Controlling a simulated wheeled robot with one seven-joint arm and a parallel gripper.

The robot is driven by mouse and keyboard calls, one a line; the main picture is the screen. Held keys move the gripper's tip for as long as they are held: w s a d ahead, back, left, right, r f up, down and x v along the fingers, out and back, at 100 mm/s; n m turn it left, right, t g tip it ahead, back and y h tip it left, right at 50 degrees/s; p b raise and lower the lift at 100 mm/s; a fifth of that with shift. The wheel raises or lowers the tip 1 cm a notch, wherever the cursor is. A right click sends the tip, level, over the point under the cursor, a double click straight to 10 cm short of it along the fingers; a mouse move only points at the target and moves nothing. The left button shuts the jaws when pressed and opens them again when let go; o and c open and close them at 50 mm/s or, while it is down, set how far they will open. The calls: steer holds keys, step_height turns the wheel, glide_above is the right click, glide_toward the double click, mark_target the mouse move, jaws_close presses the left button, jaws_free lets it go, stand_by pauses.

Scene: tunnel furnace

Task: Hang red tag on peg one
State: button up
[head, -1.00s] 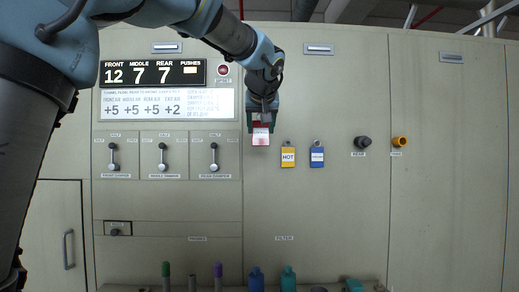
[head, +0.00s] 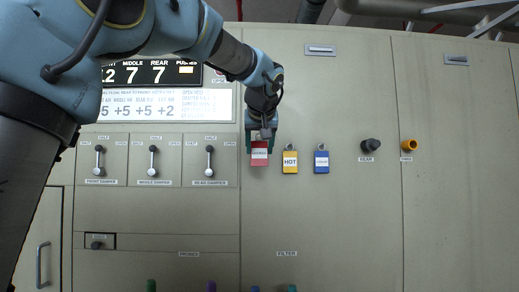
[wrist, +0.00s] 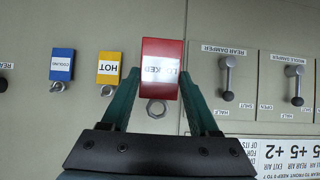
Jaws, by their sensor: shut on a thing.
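My gripper (head: 259,141) is at the panel front in the head view, shut on the red tag (head: 259,158), which hangs below it with its white label facing out. In the wrist view the red tag (wrist: 162,52) sits between the two green fingers, its label reading "LOCKED" upside down. Its metal ring (wrist: 156,108) shows at the tag's lower edge there. The tag is level with the yellow HOT tag (head: 290,162) and the blue tag (head: 321,163) to its right. I cannot make out peg one; whether the ring is around a peg cannot be told.
Several damper levers (head: 209,160) stand left of the tag. A black knob (head: 371,146) and an orange knob (head: 409,146) are to the right. Tops of coloured things (head: 152,285) show at the bottom edge.

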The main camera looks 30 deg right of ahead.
steer(key=shift+w+d+f+p, duration=0.1)
steer(key=shift+w+d+p, duration=0.35)
steer(key=shift+w+p, duration=0.45)
steer(key=shift+w+d+r+p, duration=0.1)
steer(key=shift+w+d+p, duration=0.35)
steer(key=shift+w+p, duration=0.45)
steer(key=shift+w+d+f+p, duration=0.1)
steer(key=shift+w+d+p, duration=0.45)
steer(key=shift+w, duration=0.55)
steer(key=shift+w+d+f+p, duration=0.2)
steer(key=shift+w+p, duration=0.35)
steer(key=shift+w, duration=0.15)
steer(key=shift+s+r+b, duration=0.1)
steer(key=shift+b, duration=0.2)
steer(key=shift+w, duration=0.2)
steer(key=shift+w+d+p, duration=0.4)
steer(key=shift+w+p, duration=0.25)
steer(key=shift+w, duration=0.15)
steer(key=shift+w, duration=0.1)
steer(key=shift+w+d+f, duration=0.2)
steer(key=shift+w+f, duration=0.15)
steer(key=shift+f, duration=0.05)
